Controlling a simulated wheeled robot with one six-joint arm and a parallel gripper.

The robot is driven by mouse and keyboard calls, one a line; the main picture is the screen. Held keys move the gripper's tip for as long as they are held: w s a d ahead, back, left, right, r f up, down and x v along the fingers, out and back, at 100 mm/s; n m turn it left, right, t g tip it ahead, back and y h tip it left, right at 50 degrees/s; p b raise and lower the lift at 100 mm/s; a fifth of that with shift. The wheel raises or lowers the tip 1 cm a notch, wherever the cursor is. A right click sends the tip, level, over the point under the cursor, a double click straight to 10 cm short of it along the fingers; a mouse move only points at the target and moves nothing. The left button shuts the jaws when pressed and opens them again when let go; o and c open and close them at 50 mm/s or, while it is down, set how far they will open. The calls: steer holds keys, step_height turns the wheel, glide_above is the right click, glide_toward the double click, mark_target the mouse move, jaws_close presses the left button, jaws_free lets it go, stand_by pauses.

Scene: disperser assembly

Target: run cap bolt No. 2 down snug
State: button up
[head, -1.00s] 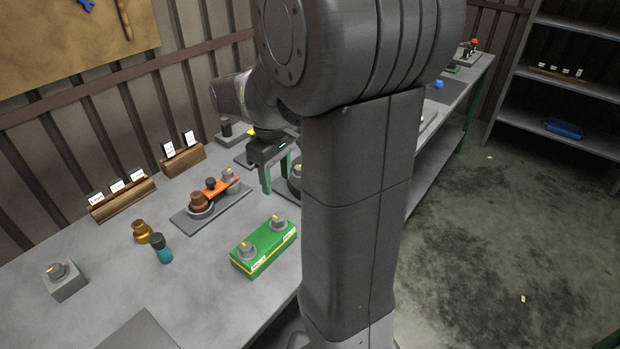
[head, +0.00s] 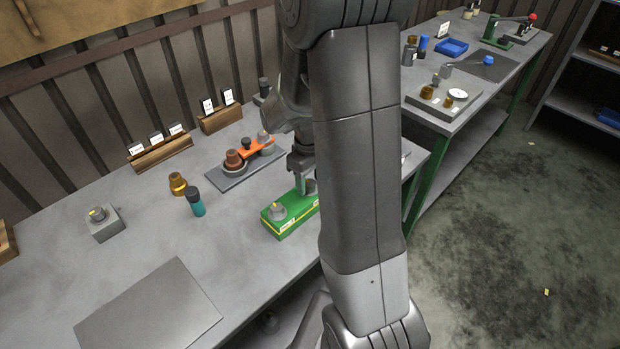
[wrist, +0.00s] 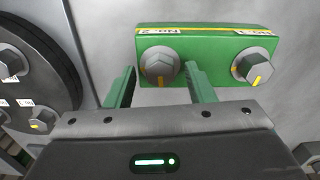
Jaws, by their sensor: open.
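The green block (head: 284,225) carries two grey hex bolts with yellow marks. In the wrist view, the bolt over the label that reads No. 2 upside down (wrist: 160,66) stands at the left of the green block (wrist: 210,42). My gripper (wrist: 160,84) is open, with its green fingers on either side of this bolt; I cannot tell whether they touch it. The other bolt (wrist: 252,68) is clear of the fingers, at the right. In the head view my gripper (head: 303,186) is over the block's far end, partly hidden by my arm.
A dark round plate (wrist: 30,65) with a grey bolt lies close left of my gripper in the wrist view. The near table front holds a flat grey sheet (head: 150,308).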

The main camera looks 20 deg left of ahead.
steer(key=shift+f, duration=0.15)
steer(key=shift+c, duration=0.2)
steer(key=c, duration=1)
steer(key=shift+o, duration=0.2)
steer(key=shift+m+b, duration=0.4)
steer(key=shift+m, duration=1.1)
steer(key=o, duration=1)
